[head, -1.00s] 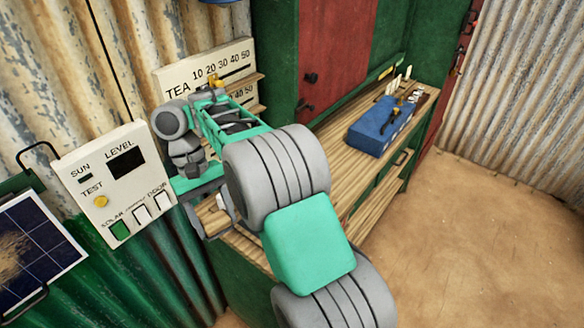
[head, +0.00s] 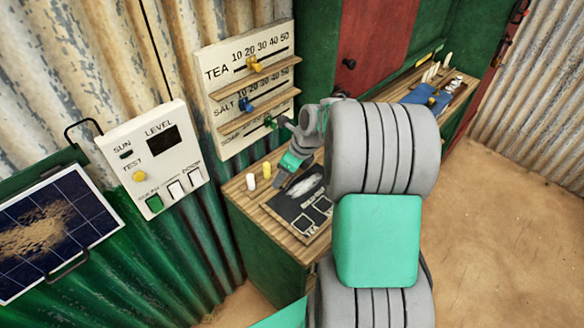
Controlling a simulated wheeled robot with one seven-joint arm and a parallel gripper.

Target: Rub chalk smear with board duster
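A dark slate (head: 285,208) lies on the wooden counter, with drawn boxes near its lower edge. A whitish chalk smear (head: 311,186) shows on its upper right part. My gripper (head: 283,179) is low over the slate's upper left edge, left of the smear. Its fingers are small and partly hidden by my arm, so I cannot tell whether they are open or shut, or whether they hold anything. I cannot make out a board duster.
A white chalk stick (head: 250,181) and a yellow one (head: 267,169) stand left of the slate. A price board (head: 228,88) with sliders rises behind. A control panel (head: 152,160) and a solar panel (head: 50,230) are at left. A blue box (head: 428,98) is farther right.

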